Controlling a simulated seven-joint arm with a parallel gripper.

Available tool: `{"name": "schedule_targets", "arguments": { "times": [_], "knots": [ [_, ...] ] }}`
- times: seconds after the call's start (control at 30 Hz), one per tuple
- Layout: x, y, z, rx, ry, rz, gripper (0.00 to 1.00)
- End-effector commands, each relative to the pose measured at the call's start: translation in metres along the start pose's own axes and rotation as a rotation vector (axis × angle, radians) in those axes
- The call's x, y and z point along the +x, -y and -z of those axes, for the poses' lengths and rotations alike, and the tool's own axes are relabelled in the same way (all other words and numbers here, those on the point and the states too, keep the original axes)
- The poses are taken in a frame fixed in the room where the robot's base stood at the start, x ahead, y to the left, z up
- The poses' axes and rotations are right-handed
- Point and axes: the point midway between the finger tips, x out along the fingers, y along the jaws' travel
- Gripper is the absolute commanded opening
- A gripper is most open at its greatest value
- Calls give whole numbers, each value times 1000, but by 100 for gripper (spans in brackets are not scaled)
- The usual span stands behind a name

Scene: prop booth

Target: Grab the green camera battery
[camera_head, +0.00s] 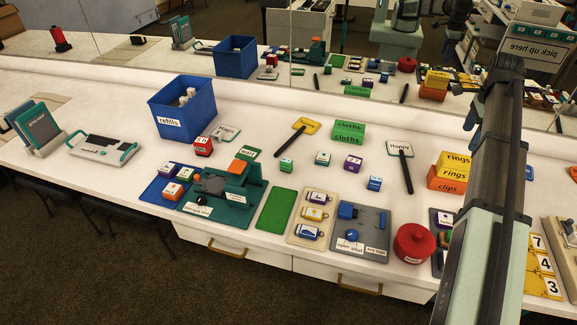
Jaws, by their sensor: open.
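A small green block with a white label (286,165) stands on the white counter, left of centre, behind the flat green pad. A second small green-teal block with a white label (322,158) stands to its right. The labels are too small to read, so I cannot tell which is the green camera battery. My arm rises along the right side of the view. My gripper's fingertips do not show, and nothing is seen held.
A blue bin (183,107) stands at back left. A teal device (222,190), a green pad (275,208), a grey board (359,229) and a red lidded pot (413,243) line the front. Black-handled tools (290,141) lie behind the blocks. A mirror spans the back.

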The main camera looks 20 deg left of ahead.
Motion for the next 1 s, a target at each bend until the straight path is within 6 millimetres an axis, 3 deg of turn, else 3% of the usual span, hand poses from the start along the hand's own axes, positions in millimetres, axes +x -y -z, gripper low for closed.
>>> {"name": "schedule_targets", "arguments": {
  "times": [0.5, 0.87, 1.0],
  "knots": [
    [0, 0, 0, 0, 0, 0, 91],
    [0, 0, 0, 0, 0, 0, 56],
    [0, 0, 0, 0, 0, 0, 56]
  ]
}}
